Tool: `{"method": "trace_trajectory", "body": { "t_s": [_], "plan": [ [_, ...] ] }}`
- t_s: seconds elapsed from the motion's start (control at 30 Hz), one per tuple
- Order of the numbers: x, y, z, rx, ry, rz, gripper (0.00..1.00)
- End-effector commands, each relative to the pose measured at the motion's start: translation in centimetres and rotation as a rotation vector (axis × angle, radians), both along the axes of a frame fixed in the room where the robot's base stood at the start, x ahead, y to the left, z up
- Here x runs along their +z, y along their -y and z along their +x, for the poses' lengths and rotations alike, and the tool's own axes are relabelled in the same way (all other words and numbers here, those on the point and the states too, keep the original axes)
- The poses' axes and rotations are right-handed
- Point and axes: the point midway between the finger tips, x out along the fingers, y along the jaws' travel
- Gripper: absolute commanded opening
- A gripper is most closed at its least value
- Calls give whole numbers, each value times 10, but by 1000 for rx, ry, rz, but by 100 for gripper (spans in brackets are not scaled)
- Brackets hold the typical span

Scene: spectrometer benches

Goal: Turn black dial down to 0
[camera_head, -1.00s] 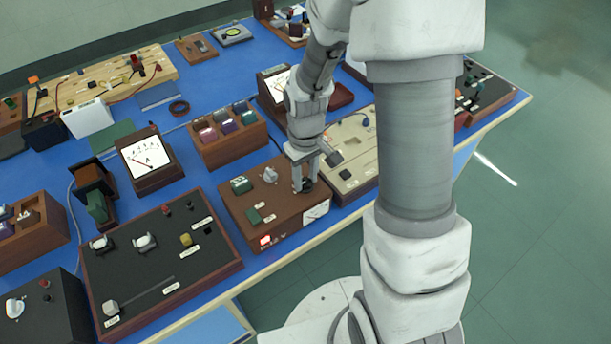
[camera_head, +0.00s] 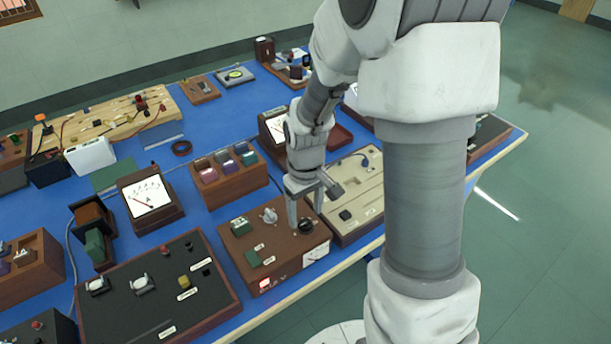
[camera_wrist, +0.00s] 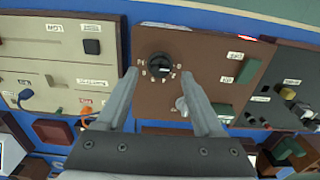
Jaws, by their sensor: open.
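The black dial (camera_head: 306,227) sits on the top of a brown wooden box (camera_head: 243,243), near its right side. In the wrist view the black dial (camera_wrist: 159,65) has a white pointer mark and a ring of white markings around it, too small to read. My gripper (camera_head: 306,215) is open above the box, its fingers pointing down. In the wrist view my gripper's two fingers (camera_wrist: 163,75) stand apart to either side, with the dial between and beyond them. I see no contact with the dial.
A grey-white knob (camera_head: 269,216), green blocks (camera_head: 239,225) and a lit red switch (camera_head: 265,284) share the box. A beige panel (camera_head: 362,196) adjoins at right. A black panel (camera_head: 150,284) lies at left. A wooden case (camera_head: 225,185) with coloured items stands behind.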

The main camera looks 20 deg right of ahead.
Motion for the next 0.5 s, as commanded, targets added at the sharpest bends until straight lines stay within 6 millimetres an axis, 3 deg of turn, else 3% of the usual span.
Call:
{"method": "trace_trajectory", "body": {
  "t_s": [0.3,0.5],
  "plan": [
    [82,0,1,2,7,-1,69],
    [123,0,1,1,4,0,69]
  ]
}}
